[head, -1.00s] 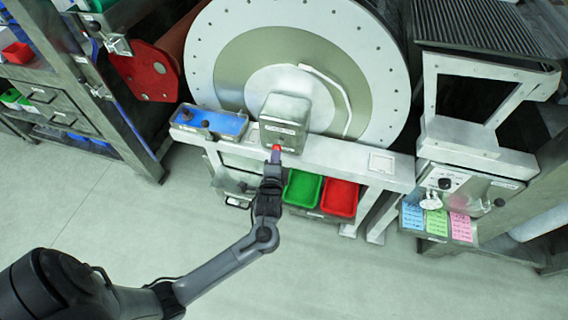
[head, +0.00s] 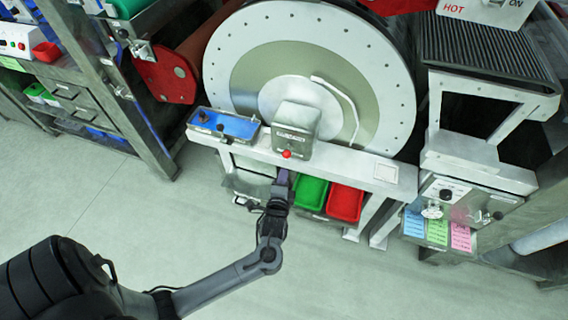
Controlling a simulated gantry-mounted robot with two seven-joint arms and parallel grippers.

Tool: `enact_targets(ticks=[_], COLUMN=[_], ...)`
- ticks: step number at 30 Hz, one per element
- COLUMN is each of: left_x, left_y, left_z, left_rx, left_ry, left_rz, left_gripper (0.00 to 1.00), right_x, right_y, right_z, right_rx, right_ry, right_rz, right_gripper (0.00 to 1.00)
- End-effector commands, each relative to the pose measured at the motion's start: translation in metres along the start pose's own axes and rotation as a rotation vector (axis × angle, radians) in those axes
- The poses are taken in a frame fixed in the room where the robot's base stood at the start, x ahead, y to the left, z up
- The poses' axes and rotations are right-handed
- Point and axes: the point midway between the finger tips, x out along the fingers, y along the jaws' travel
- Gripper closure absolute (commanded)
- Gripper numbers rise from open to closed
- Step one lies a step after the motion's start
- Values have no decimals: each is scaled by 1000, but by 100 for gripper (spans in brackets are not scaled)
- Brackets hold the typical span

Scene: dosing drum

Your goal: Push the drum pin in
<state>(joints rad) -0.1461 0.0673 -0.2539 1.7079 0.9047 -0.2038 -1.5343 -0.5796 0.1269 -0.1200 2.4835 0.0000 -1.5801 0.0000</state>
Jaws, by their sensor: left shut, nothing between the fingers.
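The drum pin (head: 287,154) shows as a small red knob at the lower front of the grey box (head: 296,121) before the drum. The large drum (head: 312,62) has a white rim with small dark holes and a greenish-beige ring. My left gripper (head: 283,174) is shut and empty, just below the red knob in the picture, with a visible gap between them. How far the pin sits in its hole cannot be told. My right gripper is not in view.
A blue control panel (head: 224,125) sits left of the grey box. Green (head: 311,192) and red (head: 345,203) bins hang below the white ledge (head: 388,172), right of my gripper. A machine with coloured notes (head: 437,228) stands at right. The floor in front is clear.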

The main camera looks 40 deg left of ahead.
Motion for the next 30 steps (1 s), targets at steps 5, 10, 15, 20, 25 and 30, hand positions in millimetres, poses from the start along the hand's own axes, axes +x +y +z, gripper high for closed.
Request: enact_targets(ticks=[5, 10, 15, 20, 25, 30], left_x=[-38, -63, -77, -81, -81, -81], left_y=[0, 1, 1, 1, 1, 1], left_z=[0, 0, 0, 0, 0, 0], left_rx=[-1, 1, 0, 0, 0, 0], left_ry=[0, 0, -1, -1, -1, -1], left_rz=[4, 4, 1, 0, 0, 0], left_gripper=[100, 100, 100, 100, 100, 100], right_x=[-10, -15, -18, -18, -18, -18], right_y=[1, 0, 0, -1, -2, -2], right_z=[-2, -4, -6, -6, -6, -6], right_rx=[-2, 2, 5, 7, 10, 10], right_ry=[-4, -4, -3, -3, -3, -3], right_rz=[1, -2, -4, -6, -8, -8], right_gripper=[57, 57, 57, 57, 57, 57])
